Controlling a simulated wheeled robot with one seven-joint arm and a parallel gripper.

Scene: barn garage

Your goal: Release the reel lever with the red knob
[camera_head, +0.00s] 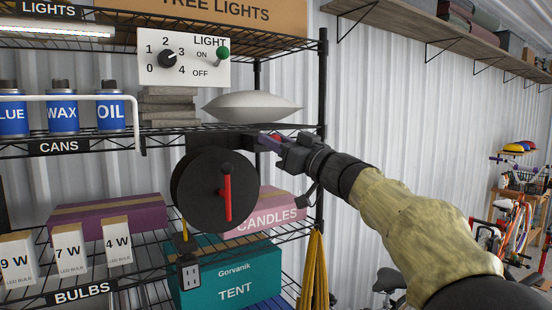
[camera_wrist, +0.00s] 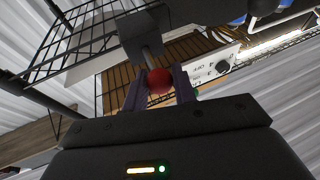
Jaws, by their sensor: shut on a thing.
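The black cord reel (camera_head: 195,190) hangs from the shelf rack, with a red crank handle (camera_head: 225,192) on its face. A black and yellow cord with an outlet box (camera_head: 190,275) hangs below it. My gripper (camera_head: 270,140) is at the reel's upper right, just under the middle shelf. In the wrist view my gripper (camera_wrist: 160,90) has its two fingers shut on the red knob (camera_wrist: 160,81), one on each side. The metal lever (camera_wrist: 149,55) runs from the knob to a dark block (camera_wrist: 146,33). In the head view the knob is mostly hidden by the fingers.
A rack post (camera_head: 321,130) stands just behind my gripper. A pink CANDLES box (camera_head: 262,218) and a teal TENT box (camera_head: 230,272) are below.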

